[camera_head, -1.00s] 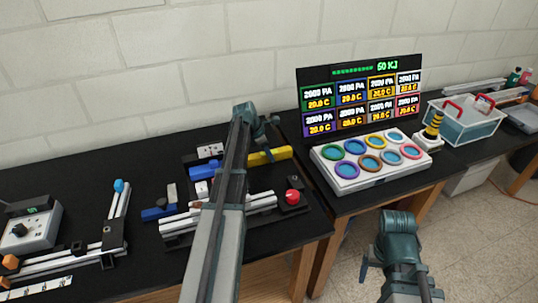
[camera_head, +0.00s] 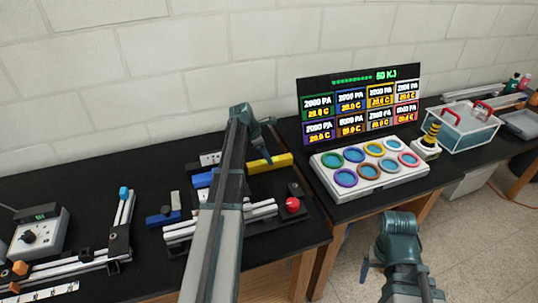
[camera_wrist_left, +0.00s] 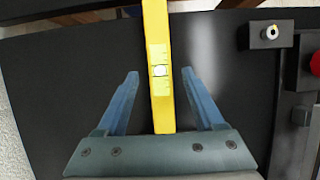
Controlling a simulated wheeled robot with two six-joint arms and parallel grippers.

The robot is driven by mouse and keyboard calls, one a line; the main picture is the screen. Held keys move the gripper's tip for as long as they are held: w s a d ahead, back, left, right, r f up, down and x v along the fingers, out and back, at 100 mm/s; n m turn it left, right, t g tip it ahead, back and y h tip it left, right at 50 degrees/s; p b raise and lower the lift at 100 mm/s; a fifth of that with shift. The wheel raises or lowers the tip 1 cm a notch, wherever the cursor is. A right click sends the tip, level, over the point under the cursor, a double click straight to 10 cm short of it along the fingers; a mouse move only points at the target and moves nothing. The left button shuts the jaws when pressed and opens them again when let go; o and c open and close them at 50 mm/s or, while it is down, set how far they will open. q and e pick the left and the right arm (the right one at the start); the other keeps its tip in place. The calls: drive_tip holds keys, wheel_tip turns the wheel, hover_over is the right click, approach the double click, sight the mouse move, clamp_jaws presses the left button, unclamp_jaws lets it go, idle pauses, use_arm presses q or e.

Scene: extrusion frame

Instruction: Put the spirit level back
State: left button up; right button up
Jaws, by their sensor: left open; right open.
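The spirit level is a yellow bar (camera_head: 270,163) lying on the black table, towards the back of the left bench. In the left wrist view the level (camera_wrist_left: 160,72) runs up the picture, with its pale vial window facing me. My left gripper (camera_head: 264,140) is open at the level; in the left wrist view its two blue fingers (camera_wrist_left: 160,85) appear on either side of the bar, with gaps on both sides. My arm hides the level's left end in the head view. My right gripper (camera_head: 366,272) is open and empty, low in front of the right bench.
A red button (camera_head: 292,204) and aluminium rails (camera_head: 262,210) stand in front of the level. Blue blocks (camera_head: 203,180) lie to its left. A white panel with coloured rings (camera_head: 370,165) and a display board (camera_head: 360,105) stand to the right. Bare black tabletop surrounds the level.

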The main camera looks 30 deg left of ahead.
use_arm(q)
drive_tip(key=p+v, duration=0.6)
drive_tip(key=v, duration=0.2)
drive_tip(key=shift+r, duration=0.1)
drive_tip(key=s+d+m+g, duration=0.1)
drive_tip(key=s+d+m, duration=0.3)
drive_tip(key=d, duration=0.5)
drive_tip(key=s+d+f+m+g+y, duration=0.1)
drive_tip(key=s+d+m, duration=0.1)
drive_tip(key=d+m, duration=0.5)
drive_tip(key=s+d+m+g, duration=0.15)
drive_tip(key=d+m, duration=0.25)
drive_tip(key=d, duration=0.6)
drive_tip(key=s+d+m+y, duration=0.3)
drive_tip(key=s+d+m, duration=1.1)
drive_tip(key=s+m, duration=0.2)
drive_tip(key=shift+s+f+m, duration=0.2)
drive_tip(key=shift+f+m, duration=0.05)
drive_tip(key=shift+m, duration=0.15)
